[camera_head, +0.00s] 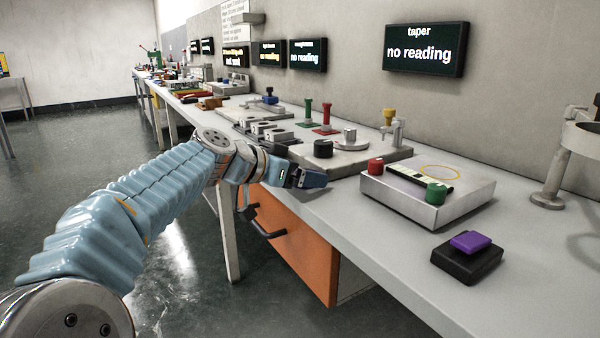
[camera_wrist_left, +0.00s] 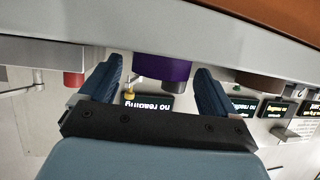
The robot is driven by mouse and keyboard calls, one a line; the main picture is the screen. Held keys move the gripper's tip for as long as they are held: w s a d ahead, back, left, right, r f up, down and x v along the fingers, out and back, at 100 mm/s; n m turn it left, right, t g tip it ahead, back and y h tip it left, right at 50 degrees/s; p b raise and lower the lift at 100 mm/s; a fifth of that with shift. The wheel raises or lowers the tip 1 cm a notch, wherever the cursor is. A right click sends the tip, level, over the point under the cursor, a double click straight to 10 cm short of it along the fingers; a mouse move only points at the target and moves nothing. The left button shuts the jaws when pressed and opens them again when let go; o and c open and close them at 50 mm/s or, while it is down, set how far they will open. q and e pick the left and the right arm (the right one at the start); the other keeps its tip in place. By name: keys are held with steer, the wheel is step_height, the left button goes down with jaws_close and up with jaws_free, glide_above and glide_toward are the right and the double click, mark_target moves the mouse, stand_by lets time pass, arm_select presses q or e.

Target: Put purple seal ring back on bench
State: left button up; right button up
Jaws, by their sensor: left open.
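My left gripper (camera_head: 308,178) is at the front edge of the bench in the head view, beside the steel plate. In the left wrist view, which is upside down, its two blue fingers (camera_wrist_left: 155,92) are apart and nothing is gripped between them. A dark purple round piece (camera_wrist_left: 163,68) stands beyond the fingers, within the gap between them. I cannot tell for sure which piece this is in the head view; a black round piece (camera_head: 323,148) stands near the gripper there. The bench (camera_head: 400,245) is grey. My right gripper is not in view.
A steel box (camera_head: 425,205) with a red knob (camera_head: 376,165) and a green knob (camera_head: 437,192) stands to the right. A purple block (camera_head: 470,241) sits on a black base in front. A grey stand (camera_head: 548,195) is at far right. An orange drawer (camera_head: 290,240) is below.

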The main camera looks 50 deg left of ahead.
arm_select(q)
steer(key=a+v, duration=0.1)
steer(key=v, duration=1.1)
steer(key=shift+d, duration=0.45)
